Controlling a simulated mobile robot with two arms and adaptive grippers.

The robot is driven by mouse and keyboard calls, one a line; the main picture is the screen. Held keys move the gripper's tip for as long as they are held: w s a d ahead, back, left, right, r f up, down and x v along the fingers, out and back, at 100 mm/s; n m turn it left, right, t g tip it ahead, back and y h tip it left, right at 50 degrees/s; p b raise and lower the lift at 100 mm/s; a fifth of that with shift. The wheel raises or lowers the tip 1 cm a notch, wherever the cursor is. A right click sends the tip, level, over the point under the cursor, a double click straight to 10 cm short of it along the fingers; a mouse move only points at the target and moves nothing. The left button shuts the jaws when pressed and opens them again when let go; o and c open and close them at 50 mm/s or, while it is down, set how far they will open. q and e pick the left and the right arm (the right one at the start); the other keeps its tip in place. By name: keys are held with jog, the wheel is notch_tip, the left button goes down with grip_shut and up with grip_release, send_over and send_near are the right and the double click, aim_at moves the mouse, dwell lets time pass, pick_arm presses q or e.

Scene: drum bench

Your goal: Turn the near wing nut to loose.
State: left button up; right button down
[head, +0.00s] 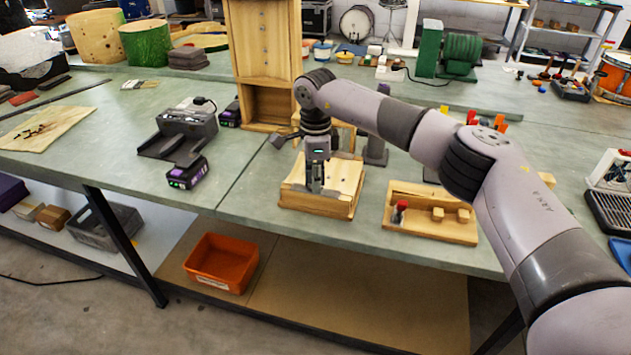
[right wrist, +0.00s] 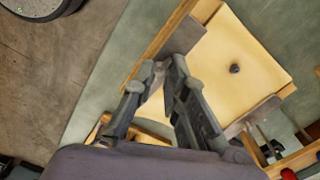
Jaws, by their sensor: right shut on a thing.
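The wooden fixture (head: 337,203) sits on the bench near its front edge, a pale board with a dark round knob (right wrist: 235,69) in its middle. My right gripper (head: 316,190) points straight down over the near part of the fixture. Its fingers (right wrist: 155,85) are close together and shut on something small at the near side. The near wing nut itself is hidden by the fingers, so its angle cannot be told. My left gripper is not in view.
A wooden tray (head: 425,232) with pegs and a red-topped tool stands to the right. A wooden cabinet (head: 262,60) is behind the fixture. A charger (head: 185,128) and a battery (head: 187,174) lie to the left. An orange bin (head: 220,285) is on the shelf below.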

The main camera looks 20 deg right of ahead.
dwell(0.5)
jog(key=c, duration=1.7)
grip_release()
jog(key=shift+o, duration=0.2)
jog(key=shift+r, duration=0.1)
notch_tip(320, 180, up, 12)
